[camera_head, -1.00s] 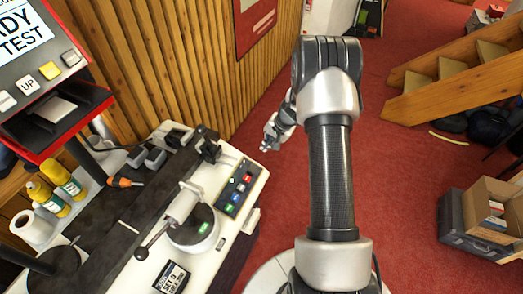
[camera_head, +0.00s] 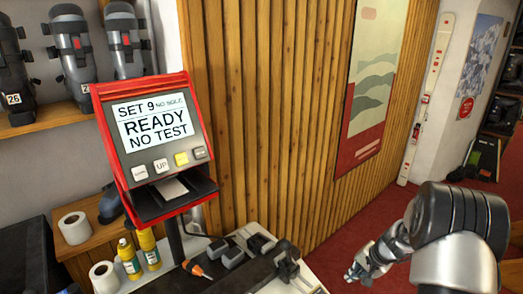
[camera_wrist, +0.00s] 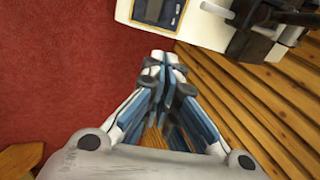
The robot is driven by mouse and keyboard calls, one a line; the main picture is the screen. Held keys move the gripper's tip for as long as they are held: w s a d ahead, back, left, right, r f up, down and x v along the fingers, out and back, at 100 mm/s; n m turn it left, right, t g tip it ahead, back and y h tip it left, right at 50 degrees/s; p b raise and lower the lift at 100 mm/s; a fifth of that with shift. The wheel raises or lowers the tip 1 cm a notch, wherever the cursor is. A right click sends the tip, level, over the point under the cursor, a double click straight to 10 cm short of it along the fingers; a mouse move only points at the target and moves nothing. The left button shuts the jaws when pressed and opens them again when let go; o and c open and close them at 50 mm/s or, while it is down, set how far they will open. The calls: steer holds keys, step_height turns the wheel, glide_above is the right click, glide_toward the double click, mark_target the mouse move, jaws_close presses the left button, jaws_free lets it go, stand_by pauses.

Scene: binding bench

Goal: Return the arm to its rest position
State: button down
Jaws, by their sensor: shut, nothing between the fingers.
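My gripper (camera_head: 355,270) shows low in the head view, to the right of the bench, at the end of my grey arm. In the wrist view my gripper (camera_wrist: 163,62) has its blue and white fingers brought together at the tips. It is shut and holds nothing. Red carpet lies below and to the left of it, and a corner of the bench (camera_wrist: 207,22) shows beyond the fingertips. The lower part of my arm is outside the head view.
The bench (camera_head: 245,282) carries a black clamp-like fixture (camera_head: 287,262). A red-framed display (camera_head: 155,130) reads "SET 9 NO SOLE, READY NO TEST". A slatted wood wall (camera_head: 270,120) stands behind the bench. Yellow bottles (camera_head: 129,258) and paper rolls (camera_head: 74,228) are at lower left. Carpet is open at right.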

steer(key=s+a+r+n+b, duration=0.1)
steer(key=s+a+r+n, duration=0.3)
steer(key=a+r, duration=0.5)
steer(key=s+a+r+n+b, duration=0.1)
steer(key=s+a+r+n, duration=0.1)
steer(key=s+a+r, duration=0.75)
steer(key=s+a+r+n+h, duration=0.1)
steer(key=s+r+n, duration=0.1)
steer(key=s, duration=0.7)
steer(key=s+a+r+n+h+b, duration=0.1)
steer(key=s+r, duration=0.3)
steer(key=s, duration=0.5)
steer(key=shift+a+n+t+b, duration=0.3)
steer(key=shift+n, duration=0.5)
